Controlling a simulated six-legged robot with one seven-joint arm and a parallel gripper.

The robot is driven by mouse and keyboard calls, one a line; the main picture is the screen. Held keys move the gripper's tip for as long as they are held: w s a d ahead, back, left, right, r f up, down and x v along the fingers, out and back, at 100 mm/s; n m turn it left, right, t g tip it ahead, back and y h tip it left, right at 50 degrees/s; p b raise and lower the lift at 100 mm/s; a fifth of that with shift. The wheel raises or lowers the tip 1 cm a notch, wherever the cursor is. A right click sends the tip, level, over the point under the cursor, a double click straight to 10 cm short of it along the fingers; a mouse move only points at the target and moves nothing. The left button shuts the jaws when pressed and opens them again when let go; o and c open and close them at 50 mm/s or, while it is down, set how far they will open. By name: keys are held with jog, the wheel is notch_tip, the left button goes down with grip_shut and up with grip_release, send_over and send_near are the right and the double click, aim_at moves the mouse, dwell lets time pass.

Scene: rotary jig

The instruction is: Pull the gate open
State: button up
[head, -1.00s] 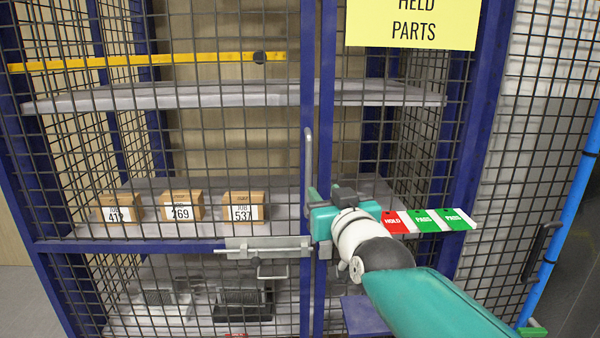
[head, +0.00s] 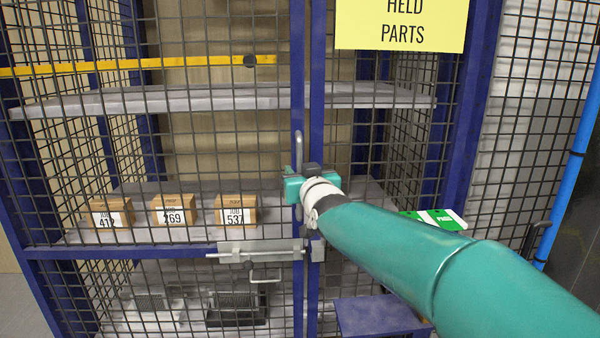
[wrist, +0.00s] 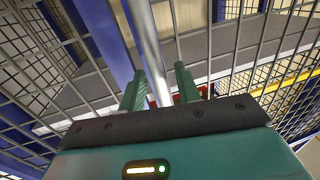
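The gate (head: 298,80) is a blue-framed mesh door on the left of the cage, and it looks closed. Its upright metal handle (head: 298,145) is on the right stile; the handle's lower part is hidden behind my gripper. My gripper (head: 300,172) is at the handle's lower half. In the wrist view, the two teal fingers (wrist: 160,82) stand apart with the handle bar (wrist: 148,45) running between them. A gap shows beside the right finger.
Shelves inside hold several cardboard boxes (head: 174,212). A yellow bar (head: 140,65) crosses the mesh. A yellow sign (head: 400,25) hangs upper right. A blue panel (head: 375,316) juts out below. A blue pole (head: 575,150) stands right.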

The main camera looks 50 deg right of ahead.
jog(key=shift+w+d, duration=0.1)
jog(key=shift+w, duration=0.05)
grip_shut()
dwell(0.4)
